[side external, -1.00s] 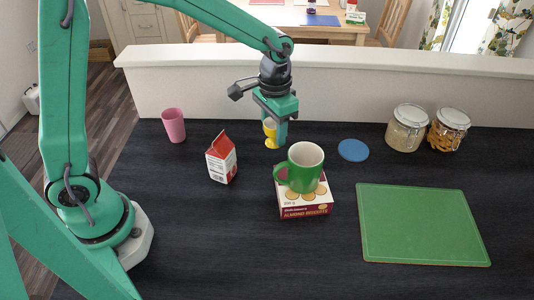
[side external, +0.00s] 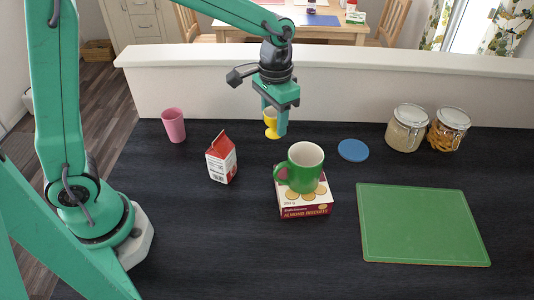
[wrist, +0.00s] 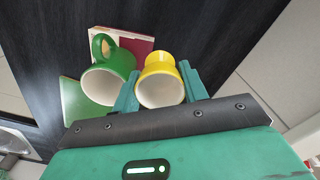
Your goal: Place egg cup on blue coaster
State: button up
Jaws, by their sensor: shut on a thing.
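A yellow egg cup (side external: 271,119) is held upright between the fingers of my gripper (side external: 275,122), above the back of the dark counter. In the wrist view the egg cup (wrist: 160,88), white inside, sits between both fingers of my gripper (wrist: 160,88), which is shut on it. The blue coaster (side external: 353,150) lies flat and bare on the counter, to the right of my gripper. The coaster does not show in the wrist view.
A green mug (side external: 302,168) stands on a biscuit box (side external: 304,205), in front of my gripper. A milk carton (side external: 221,158) and pink cup (side external: 173,125) stand left. Two glass jars (side external: 407,128) stand right of the coaster. A green board (side external: 422,224) lies front right. A low white wall (side external: 340,90) runs behind.

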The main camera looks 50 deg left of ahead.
notch_tip(320, 180, up, 3)
jog(key=shift+w+d+r, duration=0.1)
jog(key=shift+w+r, duration=0.05)
jog(key=shift+r, duration=0.05)
jog(key=w+d+n, duration=0.2)
jog(key=w+d, duration=1)
jog(key=d, duration=0.4)
jog(key=shift+a+f, duration=0.15)
jog(key=shift+f, duration=1.2)
jog(key=shift+a+f, duration=0.15)
jog(key=shift+f, duration=1.15)
send_over(344, 149)
notch_tip(344, 149, down, 7)
jog(key=shift+a, duration=0.1)
jog(key=shift+f, duration=2)
jog(key=shift+f, duration=0.15)
